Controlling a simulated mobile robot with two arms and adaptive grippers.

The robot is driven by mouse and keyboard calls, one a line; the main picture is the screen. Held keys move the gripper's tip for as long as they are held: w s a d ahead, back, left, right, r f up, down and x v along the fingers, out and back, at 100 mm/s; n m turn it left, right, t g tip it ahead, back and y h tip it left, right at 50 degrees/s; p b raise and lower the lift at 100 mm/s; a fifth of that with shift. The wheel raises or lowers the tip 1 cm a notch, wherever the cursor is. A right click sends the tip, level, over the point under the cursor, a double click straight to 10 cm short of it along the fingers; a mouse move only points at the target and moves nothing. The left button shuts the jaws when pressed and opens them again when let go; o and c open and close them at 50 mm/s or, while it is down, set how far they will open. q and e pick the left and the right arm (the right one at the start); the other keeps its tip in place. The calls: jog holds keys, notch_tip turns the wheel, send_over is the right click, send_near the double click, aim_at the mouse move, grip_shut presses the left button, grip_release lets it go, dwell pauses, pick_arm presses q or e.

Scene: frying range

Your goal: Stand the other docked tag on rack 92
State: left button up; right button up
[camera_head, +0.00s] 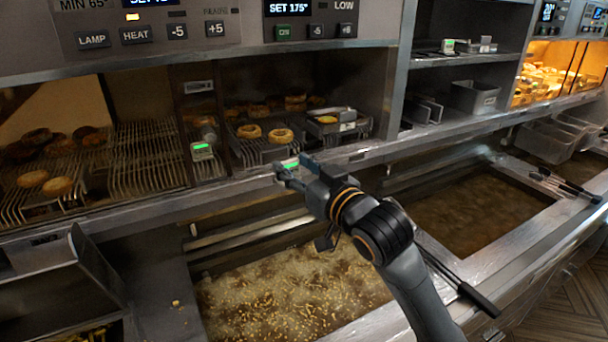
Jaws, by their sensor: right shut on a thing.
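My right gripper (287,173) reaches in from the lower right, in front of the warming shelf's front ledge. It is shut on a small tag with a green-lit face (290,163); the fingers hide much of the tag. Another green-faced tag (202,151) stands upright at the front of the wire racks, on the left. A further small tag with a green face (447,45) sits on the upper shelf at the right. No number 92 is readable, so I cannot tell which rack (146,172) bears it. My left gripper is not in view.
A fryer vat of bubbling oil with fries (290,290) lies below the gripper, and a second oil vat (470,205) is to the right. Fried rings (281,136) lie on the racks. A metal bin (474,96) stands on the right shelf. The control panel overhangs the racks.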

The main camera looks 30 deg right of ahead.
jog(key=w+b, duration=0.1)
jog(key=w, duration=0.4)
jog(key=shift+w, duration=0.1)
jog(key=w+b, duration=0.1)
jog(key=w, duration=0.4)
jog(key=w+f+b, duration=0.1)
jog(key=w, duration=0.5)
jog(key=w+b, duration=0.1)
jog(key=w, duration=0.4)
jog(key=shift+w+a+f+b, duration=0.15)
jog(key=shift+w+a+b, duration=0.15)
jog(key=shift+w+b, duration=0.1)
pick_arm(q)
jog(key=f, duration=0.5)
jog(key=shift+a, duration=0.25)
pick_arm(e)
jog(key=shift+f, duration=0.25)
jog(key=shift+f, duration=0.5)
jog(key=o, duration=1.1)
jog(key=shift+s, duration=0.1)
